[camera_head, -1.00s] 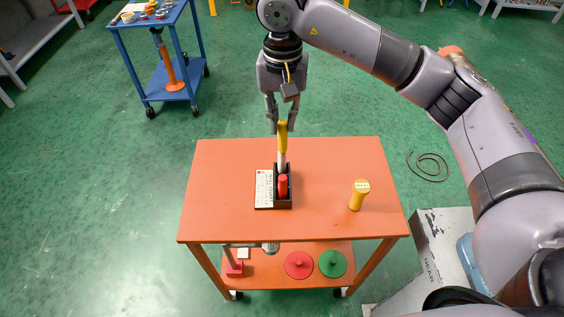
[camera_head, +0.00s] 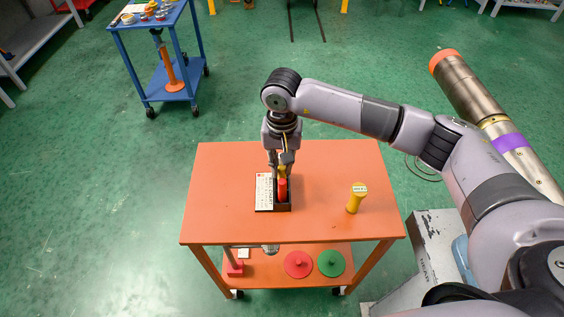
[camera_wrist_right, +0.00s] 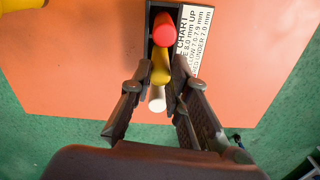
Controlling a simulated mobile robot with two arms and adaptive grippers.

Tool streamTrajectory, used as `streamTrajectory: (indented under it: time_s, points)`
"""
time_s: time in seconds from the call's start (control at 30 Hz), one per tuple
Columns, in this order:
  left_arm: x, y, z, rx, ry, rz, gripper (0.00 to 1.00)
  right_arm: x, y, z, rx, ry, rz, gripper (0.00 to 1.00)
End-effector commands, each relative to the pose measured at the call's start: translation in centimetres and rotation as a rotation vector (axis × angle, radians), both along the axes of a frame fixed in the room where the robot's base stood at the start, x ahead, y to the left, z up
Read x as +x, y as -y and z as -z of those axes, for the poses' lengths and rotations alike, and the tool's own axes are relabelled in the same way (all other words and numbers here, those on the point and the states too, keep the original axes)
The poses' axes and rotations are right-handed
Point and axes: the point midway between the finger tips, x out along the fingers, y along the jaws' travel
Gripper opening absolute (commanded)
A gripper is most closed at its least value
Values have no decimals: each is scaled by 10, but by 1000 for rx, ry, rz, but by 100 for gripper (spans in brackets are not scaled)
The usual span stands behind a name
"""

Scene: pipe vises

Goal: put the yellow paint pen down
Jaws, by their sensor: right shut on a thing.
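The yellow paint pen (camera_head: 282,170) stands upright at the dark pen holder (camera_head: 283,208) on the orange table. It also shows in the right wrist view (camera_wrist_right: 161,66), between a red pen (camera_wrist_right: 163,28) and a white round-ended piece (camera_wrist_right: 157,100), seemingly a white pen. My right gripper (camera_head: 281,163) reaches down from above, its fingers on either side of the yellow pen and shut on it. The pen's lower end is hidden, so I cannot tell whether it touches the holder's bottom. My left gripper is not in view.
A white printed chart (camera_head: 264,192) lies against the holder's left side. A yellow cylinder (camera_head: 356,198) stands to the right on the table. The tabletop's left side is clear. Red (camera_head: 298,264) and green (camera_head: 331,263) discs lie on the lower shelf.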

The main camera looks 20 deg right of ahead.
Motion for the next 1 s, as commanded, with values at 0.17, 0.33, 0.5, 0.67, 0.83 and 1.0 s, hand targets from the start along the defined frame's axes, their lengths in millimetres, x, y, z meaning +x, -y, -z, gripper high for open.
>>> streamTrajectory:
  time_s: [0.17,0.33,0.5,0.67,0.83,1.0]
  points:
    - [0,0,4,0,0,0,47,0,0,3,0,0,0,0]
    - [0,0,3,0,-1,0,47,0,0,2,0,0,0,25]
    - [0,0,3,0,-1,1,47,0,0,2,0,0,1,36]
    - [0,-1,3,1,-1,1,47,0,0,2,0,0,1,36]
    - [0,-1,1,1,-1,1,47,0,0,0,0,0,1,36]
    - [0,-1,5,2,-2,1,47,1,0,-18,2,4,0,36]
